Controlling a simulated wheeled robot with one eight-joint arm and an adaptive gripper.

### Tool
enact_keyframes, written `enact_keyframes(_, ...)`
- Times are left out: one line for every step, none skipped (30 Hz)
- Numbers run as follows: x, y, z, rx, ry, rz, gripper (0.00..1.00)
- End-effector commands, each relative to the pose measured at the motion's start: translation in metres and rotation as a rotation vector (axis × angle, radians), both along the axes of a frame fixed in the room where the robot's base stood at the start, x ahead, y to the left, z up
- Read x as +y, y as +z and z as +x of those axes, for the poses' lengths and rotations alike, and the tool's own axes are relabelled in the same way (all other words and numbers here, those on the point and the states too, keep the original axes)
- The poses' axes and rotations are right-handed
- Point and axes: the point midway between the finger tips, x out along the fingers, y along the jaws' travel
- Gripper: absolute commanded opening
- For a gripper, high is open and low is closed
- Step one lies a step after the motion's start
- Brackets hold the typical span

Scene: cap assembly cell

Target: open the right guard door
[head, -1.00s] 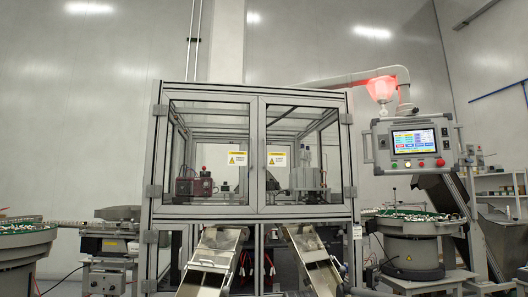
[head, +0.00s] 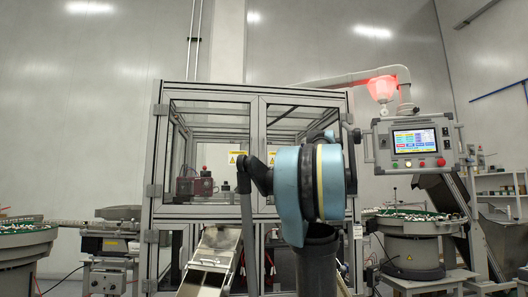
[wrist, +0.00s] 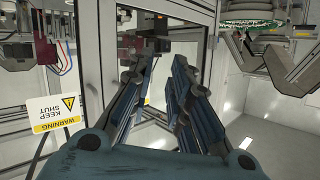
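The right guard door (head: 290,100) is the glazed right half of the cabinet front in the head view. Its top edge lines up with the frame and it looks shut, but my arm hides most of it. The left guard door (head: 210,98) is shut. In the wrist view my gripper (wrist: 160,72) has its two dark fingers apart, with nothing seen between them. The fingers point toward a pale upright frame bar and glazing; contact cannot be told.
A control panel (head: 414,140) hangs to the right of the cabinet, under a red lamp (head: 381,88). A bowl feeder (head: 412,222) stands below it, and another (head: 25,235) at far left. A metal chute (head: 213,262) slopes out below the left door.

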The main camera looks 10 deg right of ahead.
Motion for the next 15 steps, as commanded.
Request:
enact_keyframes(-0.017,0.031,0.015,-0.064,-0.017,0.013,0.18)
enact_keyframes(-0.025,0.048,0.023,-0.102,-0.025,0.018,0.18)
enact_keyframes(-0.036,0.068,0.031,-0.150,-0.038,0.024,0.18)
enact_keyframes(-0.044,0.083,0.037,-0.183,-0.047,0.027,0.18)
enact_keyframes(-0.051,0.095,0.042,-0.214,-0.057,0.029,0.18)
enact_keyframes(-0.060,0.111,0.047,-0.251,-0.070,0.033,0.18)
enact_keyframes(-0.067,0.120,0.051,-0.274,-0.078,0.034,0.18)
enact_keyframes(-0.072,0.129,0.053,-0.295,-0.085,0.037,0.18)
enact_keyframes(-0.078,0.139,0.056,-0.319,-0.094,0.038,0.18)
enact_keyframes(-0.082,0.144,0.058,-0.333,-0.100,0.037,0.18)
enact_keyframes(-0.085,0.149,0.059,-0.345,-0.105,0.038,0.18)
enact_keyframes(-0.088,0.154,0.061,-0.357,-0.110,0.038,0.18)
enact_keyframes(-0.089,0.156,0.062,-0.364,-0.112,0.037,0.18)
enact_keyframes(-0.090,0.158,0.063,-0.368,-0.114,0.038,0.18)
enact_keyframes(-0.090,0.159,0.066,-0.372,-0.115,0.038,0.18)
